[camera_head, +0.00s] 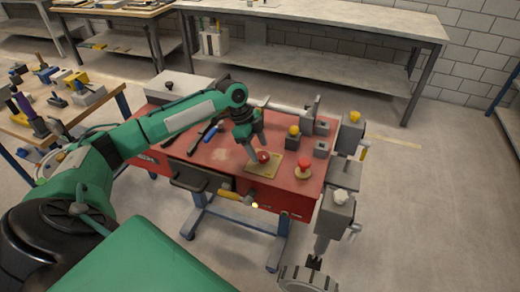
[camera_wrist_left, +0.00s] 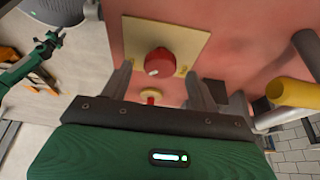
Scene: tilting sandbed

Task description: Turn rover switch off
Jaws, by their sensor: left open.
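The likely rover switch is a round red knob with a white mark (camera_wrist_left: 159,62) on a beige plate (camera_wrist_left: 190,42); in the head view the knob (camera_head: 263,156) sits on its plate (camera_head: 262,170) on the red bench top. My left gripper (camera_wrist_left: 160,84) is open, its two fingers apart on either side of the view below the knob. In the head view the left gripper (camera_head: 254,152) is close beside the knob, pointing down. I cannot tell whether it touches. A green arm tip (camera_wrist_left: 50,42) at the wrist view's left looks like my right gripper; its jaws are too small to judge.
A red button on a yellowish base (camera_head: 303,168) stands right of the plate. A yellow knob (camera_head: 293,131) and grey blocks sit behind. Grey housings (camera_head: 334,215) stand off the bench's right edge. Screwdrivers (camera_head: 211,132) lie left. Floor at right is clear.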

